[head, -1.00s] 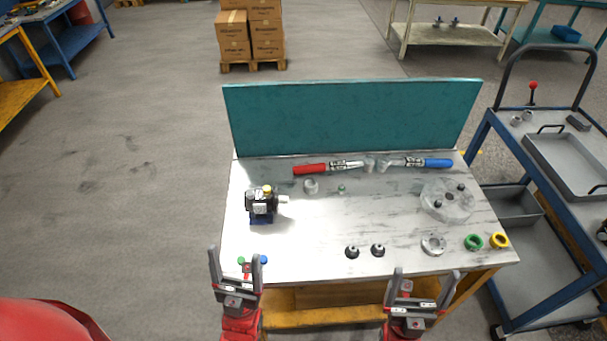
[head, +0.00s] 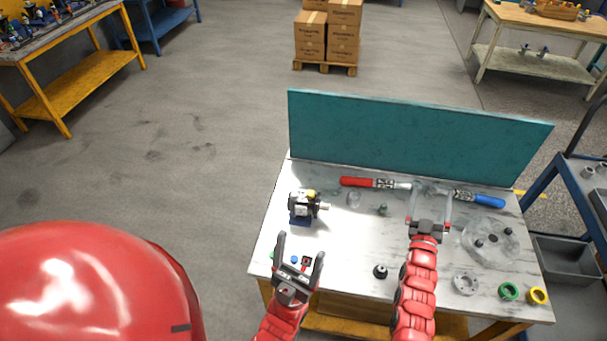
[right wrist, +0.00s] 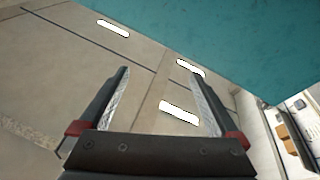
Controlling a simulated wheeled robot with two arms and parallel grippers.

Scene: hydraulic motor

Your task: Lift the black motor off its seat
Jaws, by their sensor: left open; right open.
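The black motor (head: 301,206) sits on a blue seat (head: 299,221) at the left of the metal table. A silver shaft points right from it and a yellow part is on top. My left gripper (head: 299,248) is open and empty, just in front of the motor and below it in the head view. My right gripper (head: 429,205) is open and empty over the table, right of the motor. In the right wrist view its two fingers (right wrist: 160,95) are apart with nothing between them. The motor is not in that view.
A red-handled tool (head: 367,182) and a blue-handled tool (head: 483,199) lie along the teal back panel (head: 415,140). A round clear plate (head: 490,242), a green ring (head: 508,291) and a yellow ring (head: 537,295) are at the right. A small black part (head: 380,271) lies near the front.

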